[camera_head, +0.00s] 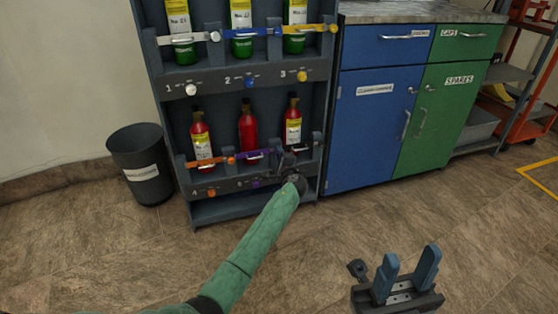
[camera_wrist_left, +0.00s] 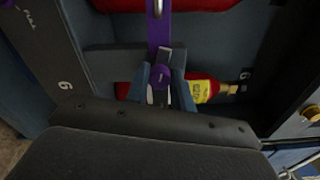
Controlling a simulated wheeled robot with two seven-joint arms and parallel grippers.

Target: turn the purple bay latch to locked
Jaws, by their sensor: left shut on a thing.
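The purple bay latch (camera_head: 252,155) is a bar across the middle red bottle (camera_head: 248,128) in the lower row of the rack. In the head view it lies about level. In the left wrist view the purple latch (camera_wrist_left: 157,32) runs down to a round purple end between the fingers. My left gripper (camera_head: 286,160) is at the bar's right end, and in the left wrist view my left gripper (camera_wrist_left: 163,80) is shut on that end. The gripper partly hides the end of the bar. My right gripper (camera_head: 410,256) is open and empty above the floor at lower right.
An orange latch (camera_head: 218,160) crosses the lower left bottle. A red bottle with a yellow label (camera_head: 293,122) stands just right of the purple bay. A bin (camera_head: 139,165) stands left of the rack, and a blue cabinet (camera_head: 372,140) right of it. The floor in front is clear.

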